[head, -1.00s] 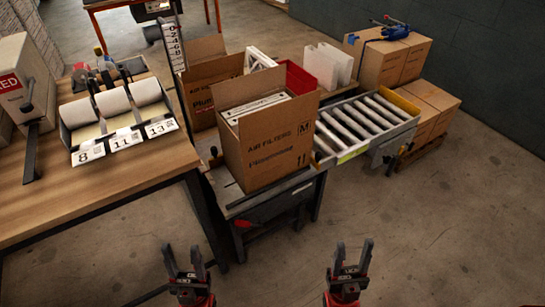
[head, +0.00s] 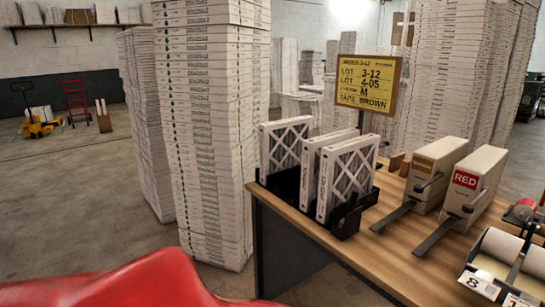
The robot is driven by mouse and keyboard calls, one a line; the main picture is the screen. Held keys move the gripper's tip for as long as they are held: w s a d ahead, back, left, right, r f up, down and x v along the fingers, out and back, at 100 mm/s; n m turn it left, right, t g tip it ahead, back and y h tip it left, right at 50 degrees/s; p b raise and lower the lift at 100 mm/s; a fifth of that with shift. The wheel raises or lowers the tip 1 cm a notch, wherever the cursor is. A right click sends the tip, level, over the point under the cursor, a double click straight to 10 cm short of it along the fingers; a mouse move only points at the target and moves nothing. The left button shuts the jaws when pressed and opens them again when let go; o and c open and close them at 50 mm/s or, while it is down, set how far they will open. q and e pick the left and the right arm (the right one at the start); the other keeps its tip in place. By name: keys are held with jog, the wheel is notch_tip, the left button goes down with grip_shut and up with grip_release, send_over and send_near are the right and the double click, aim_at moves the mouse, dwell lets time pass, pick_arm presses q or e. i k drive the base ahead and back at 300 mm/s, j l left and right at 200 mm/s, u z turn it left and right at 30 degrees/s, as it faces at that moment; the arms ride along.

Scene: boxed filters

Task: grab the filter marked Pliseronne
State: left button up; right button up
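Several white-framed pleated filters stand upright in a black rack on the wooden table. One filter (head: 285,150) stands at the left with a gap beside it. A second filter (head: 316,160) and the nearest filter (head: 349,175) stand close together at the right. The rack (head: 346,222) is low and open at the top. Print runs along the filter edges but is too small to read, so I cannot tell which one is marked Pliseronne. Neither of my grippers is in view.
The wooden table (head: 325,238) also bears a tape dispenser (head: 436,170), one marked RED (head: 474,182) and label rolls (head: 498,245). A yellow order sign (head: 366,84) stands behind the rack. Tall filter stacks (head: 215,130) rise left of the table.

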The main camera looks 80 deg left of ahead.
aim_at(346, 166)
jog(key=j+u, duration=0.2)
jog(key=u, duration=0.25)
jog(key=j+u, duration=0.2)
jog(key=u, duration=0.2)
jog(key=j+u, duration=0.2)
jog(key=u, duration=0.25)
jog(key=j+u, duration=0.15)
jog(key=u, duration=0.25)
jog(key=i+j, duration=0.25)
jog(key=j, duration=0.2)
